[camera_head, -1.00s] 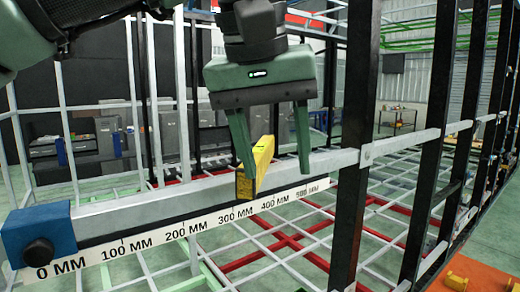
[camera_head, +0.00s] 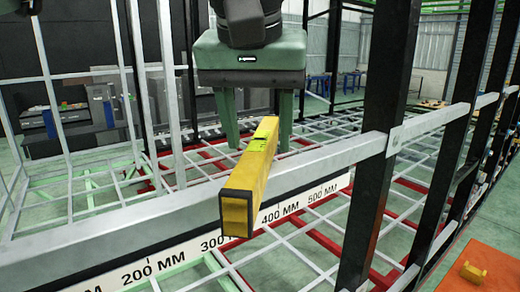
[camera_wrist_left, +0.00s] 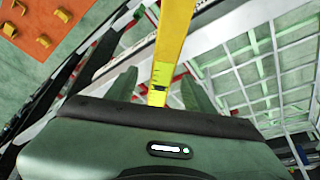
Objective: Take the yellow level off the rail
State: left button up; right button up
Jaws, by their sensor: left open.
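The yellow level (camera_head: 248,175) lies crosswise over the grey rail (camera_head: 150,212), its dark-edged near end jutting past the rail's front face. A green vial shows on its top. My left gripper (camera_head: 259,145) hangs over the level's far part, with one green finger on each side and a gap visible. In the left wrist view the level (camera_wrist_left: 175,40) runs up from between the two fingers (camera_wrist_left: 160,88). The left gripper is open. I cannot tell whether the level rests fully on the rail. My right gripper is not in view.
A white scale strip (camera_head: 185,262) marked in MM runs along the rail's front. A black upright post (camera_head: 378,150) stands right of the level. An orange panel (camera_head: 490,255) with a yellow part (camera_head: 473,271) is at lower right. Grey and red mesh lies below and behind.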

aim_at(259, 142)
pick_arm(q)
jog(key=shift+w+f+p, duration=0.35)
jog(key=shift+w+f, duration=0.6)
jog(key=shift+f, duration=0.25)
jog(key=shift+w+f, duration=0.65)
jog(key=shift+s+d+r, duration=0.1)
jog(key=shift+s, duration=0.1)
jog(key=shift+c, duration=0.3)
jog(key=shift+s, duration=0.25)
jog(key=c, duration=1)
jog(key=shift+w, duration=0.2)
grip_shut()
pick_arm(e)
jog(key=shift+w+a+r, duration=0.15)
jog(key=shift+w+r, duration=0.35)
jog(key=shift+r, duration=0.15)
pick_arm(q)
jog(key=shift+r, duration=0.15)
